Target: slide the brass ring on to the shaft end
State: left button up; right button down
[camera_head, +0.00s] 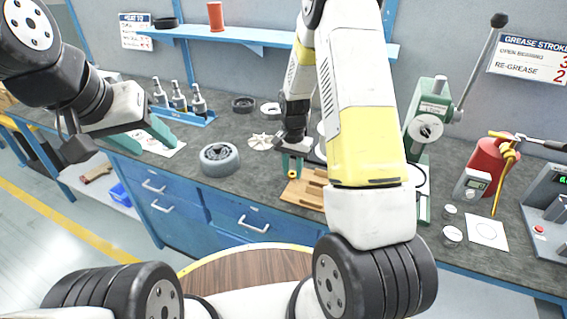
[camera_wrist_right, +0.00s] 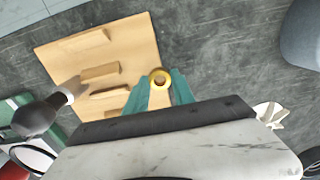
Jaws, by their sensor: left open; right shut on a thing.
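My right gripper (camera_wrist_right: 159,88) has its teal fingers shut on the brass ring (camera_wrist_right: 159,78). It holds the ring near the right edge of the wooden block in the right wrist view; the ring also shows small in the head view (camera_head: 293,174). I cannot tell its height above the bench. A dark rounded part with a pale end (camera_wrist_right: 62,95) lies at the block's left side, partly over it; I cannot tell whether it is the shaft end. My left gripper (camera_head: 150,138) is open and empty, over the bench's left part near a white sheet.
The wooden block (camera_head: 303,195) has several raised ribs. A grey round housing (camera_head: 219,160) and a white finned wheel (camera_head: 261,141) stand left of my right gripper. Bottles (camera_head: 179,100) stand behind.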

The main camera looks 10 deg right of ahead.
jog(key=shift+r, duration=1.55)
